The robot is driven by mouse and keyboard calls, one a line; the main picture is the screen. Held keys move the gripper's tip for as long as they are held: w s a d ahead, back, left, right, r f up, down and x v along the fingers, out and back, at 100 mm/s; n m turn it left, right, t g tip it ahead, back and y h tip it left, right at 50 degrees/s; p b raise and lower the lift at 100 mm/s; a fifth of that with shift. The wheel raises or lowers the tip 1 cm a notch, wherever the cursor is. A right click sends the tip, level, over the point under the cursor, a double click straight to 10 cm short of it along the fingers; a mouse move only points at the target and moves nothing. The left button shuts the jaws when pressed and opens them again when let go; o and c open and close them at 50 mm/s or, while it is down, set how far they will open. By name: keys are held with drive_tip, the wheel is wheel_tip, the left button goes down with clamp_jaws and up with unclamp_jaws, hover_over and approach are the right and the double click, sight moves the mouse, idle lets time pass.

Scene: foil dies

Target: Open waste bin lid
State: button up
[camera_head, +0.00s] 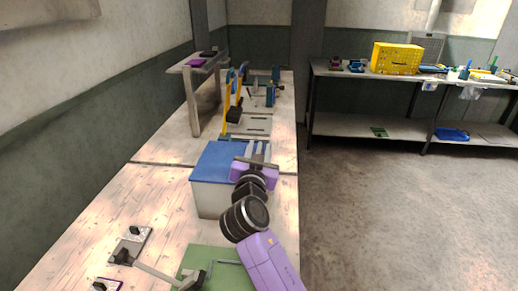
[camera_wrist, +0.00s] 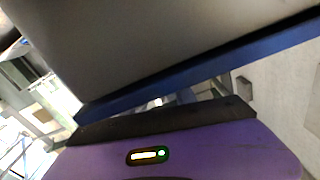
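The waste bin (camera_head: 208,199) is a pale grey box on the wooden bench, with a blue lid (camera_head: 215,160) lying over its top. The lid looks shut. My gripper (camera_head: 259,150) is at the lid's right side, its grey fingers over or just beside the edge; whether they touch it I cannot tell. In the wrist view a large grey surface (camera_wrist: 150,45) with a blue edge (camera_wrist: 215,68) passes close in front of my purple gripper body. The fingertips are not clear there, and the gap between them cannot be made out.
A green mat (camera_head: 195,262) and small dark fixtures (camera_head: 128,250) lie on the near bench. Behind the bin stand a yellow-framed fixture (camera_head: 230,105) and a raised shelf (camera_head: 196,62). A second bench with a yellow crate (camera_head: 396,58) is at the back right. The floor on the right is clear.

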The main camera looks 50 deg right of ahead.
drive_tip(key=shift+c, duration=0.4)
clamp_jaws()
drive_tip(key=shift+a, duration=0.15)
idle(0.8)
